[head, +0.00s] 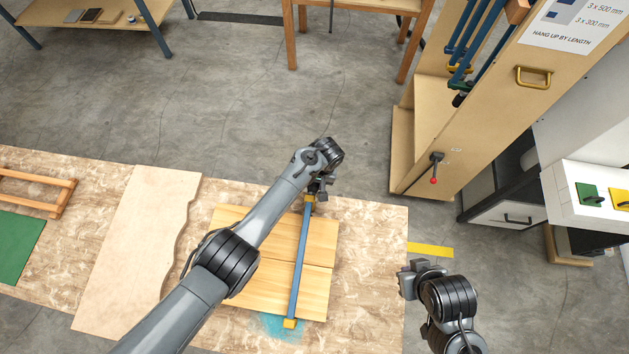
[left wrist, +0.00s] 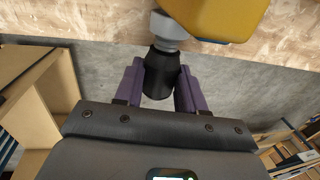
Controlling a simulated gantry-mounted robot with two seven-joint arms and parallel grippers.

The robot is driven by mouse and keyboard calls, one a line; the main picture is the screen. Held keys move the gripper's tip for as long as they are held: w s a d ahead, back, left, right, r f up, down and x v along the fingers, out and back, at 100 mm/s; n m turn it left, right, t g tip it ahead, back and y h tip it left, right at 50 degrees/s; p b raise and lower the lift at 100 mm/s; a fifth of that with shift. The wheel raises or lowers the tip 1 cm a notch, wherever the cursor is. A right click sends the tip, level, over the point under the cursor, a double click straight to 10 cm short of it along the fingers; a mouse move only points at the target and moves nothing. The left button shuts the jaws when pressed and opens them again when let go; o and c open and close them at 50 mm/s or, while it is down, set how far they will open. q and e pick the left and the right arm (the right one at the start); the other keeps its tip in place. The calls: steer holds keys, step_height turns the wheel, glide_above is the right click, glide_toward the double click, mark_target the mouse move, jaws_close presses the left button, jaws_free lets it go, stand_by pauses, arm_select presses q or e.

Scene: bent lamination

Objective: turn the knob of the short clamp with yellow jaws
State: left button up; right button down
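The short clamp (head: 300,258) has a blue bar and yellow jaws. It lies across wooden boards (head: 250,275) on the table, one yellow jaw near the front and the other at the far edge. My left gripper (head: 320,188) is at the clamp's far end, where the arm partly hides the knob. In the left wrist view, the black knob (left wrist: 161,75) sits between my purple fingers (left wrist: 160,88), which appear to touch it on both sides. A yellow jaw (left wrist: 215,15) is just beyond it. My right gripper (head: 408,280) is off the table's right edge; its finger opening is unclear.
A wooden rack (head: 425,125) with hanging blue clamps and a red-tipped lever stands beyond the table, at right. A wavy-edged panel (head: 135,245) lies left of the boards. A white cabinet (head: 590,195) stands at far right. Open floor lies behind the table.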

arm_select(q)
steer(key=c, duration=0.4)
steer(key=shift+a+r+h+p, duration=0.15)
steer(key=shift+h+p, duration=0.45)
steer(key=shift+p, duration=0.3)
steer(key=shift+h+p, duration=0.6)
steer(key=shift+h, duration=0.1)
steer(key=shift+a+g+h+p, duration=0.25)
steer(key=shift+g+h+p, duration=0.1)
steer(key=shift+h, duration=0.75)
steer(key=shift+w+a+f+h, duration=0.1)
steer(key=shift+f+h, duration=0.1)
steer(key=shift+h, duration=0.8)
steer(key=o, duration=1)
steer(key=shift+o, duration=0.2)
